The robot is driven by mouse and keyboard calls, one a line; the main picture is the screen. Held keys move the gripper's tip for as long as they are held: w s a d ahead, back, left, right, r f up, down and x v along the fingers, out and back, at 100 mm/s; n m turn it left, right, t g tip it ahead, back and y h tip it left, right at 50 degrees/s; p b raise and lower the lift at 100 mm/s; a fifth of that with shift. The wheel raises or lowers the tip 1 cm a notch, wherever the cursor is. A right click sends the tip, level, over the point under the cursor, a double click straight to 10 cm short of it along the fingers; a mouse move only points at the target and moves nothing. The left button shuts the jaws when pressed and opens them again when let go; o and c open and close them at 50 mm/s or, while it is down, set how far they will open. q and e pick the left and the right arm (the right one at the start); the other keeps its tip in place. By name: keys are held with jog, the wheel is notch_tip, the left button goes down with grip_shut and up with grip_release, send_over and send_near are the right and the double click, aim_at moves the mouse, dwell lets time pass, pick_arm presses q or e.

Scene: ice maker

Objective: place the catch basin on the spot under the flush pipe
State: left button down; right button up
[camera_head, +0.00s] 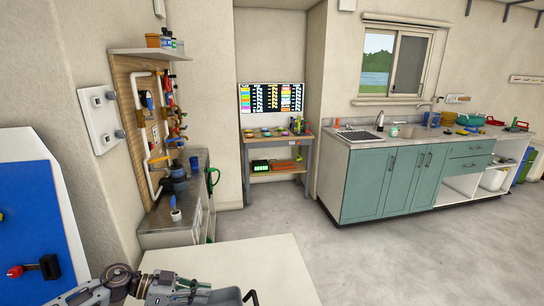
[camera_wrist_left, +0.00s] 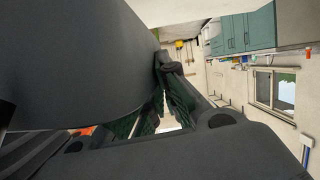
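A dark grey vessel, which looks like the catch basin (camera_head: 228,297), is cut off by the bottom edge of the head view. Its large curved wall (camera_wrist_left: 75,55) fills the upper left of the left wrist view. My left gripper (camera_head: 208,286) reaches in from the lower left, beside the vessel. Its green-padded fingers (camera_wrist_left: 165,65) come together at the vessel's edge and appear shut on it; the exact contact is partly hidden. White pipes (camera_head: 139,105) run on a wooden board at the left, above a metal counter (camera_head: 160,220). I cannot tell which pipe is the flush pipe. My right gripper is out of view.
A pale tabletop (camera_head: 270,265) lies at the bottom, under my left arm. Blue items (camera_head: 179,172) and a small blue-topped piece (camera_head: 175,213) stand on the metal counter. A workbench (camera_head: 275,140) and teal cabinets (camera_head: 385,185) stand farther back. Open floor (camera_head: 400,255) lies to the right.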

pick_arm(q)
jog(key=shift+s, duration=0.1)
jog(key=shift+s+n, duration=0.1)
jog(key=shift+n, duration=0.2)
jog(key=shift+s+f+n+t+y, duration=0.1)
jog(key=shift+f+n+t+y, duration=0.15)
jog(key=shift+n+t, duration=0.45)
jog(key=shift+f+n+t+y, duration=0.15)
jog(key=shift+n+t+y, duration=0.25)
jog(key=shift+t, duration=0.5)
jog(key=shift+s+a+f+n+t+y, duration=0.1)
jog(key=shift+f+n+t+y, duration=0.2)
jog(key=shift+n+t+y, duration=0.6)
jog(key=shift+a+f+n+t+y, duration=0.1)
jog(key=shift+f+n+t+y, duration=0.35)
jog(key=shift+n+t, duration=0.7)
jog(key=shift+r+n, duration=0.1)
jog(key=shift+n, duration=0.15)
jog(key=shift+s+f+n+t+y, duration=0.15)
jog(key=shift+f+n+t+y, duration=0.2)
jog(key=shift+n+t+y, duration=0.55)
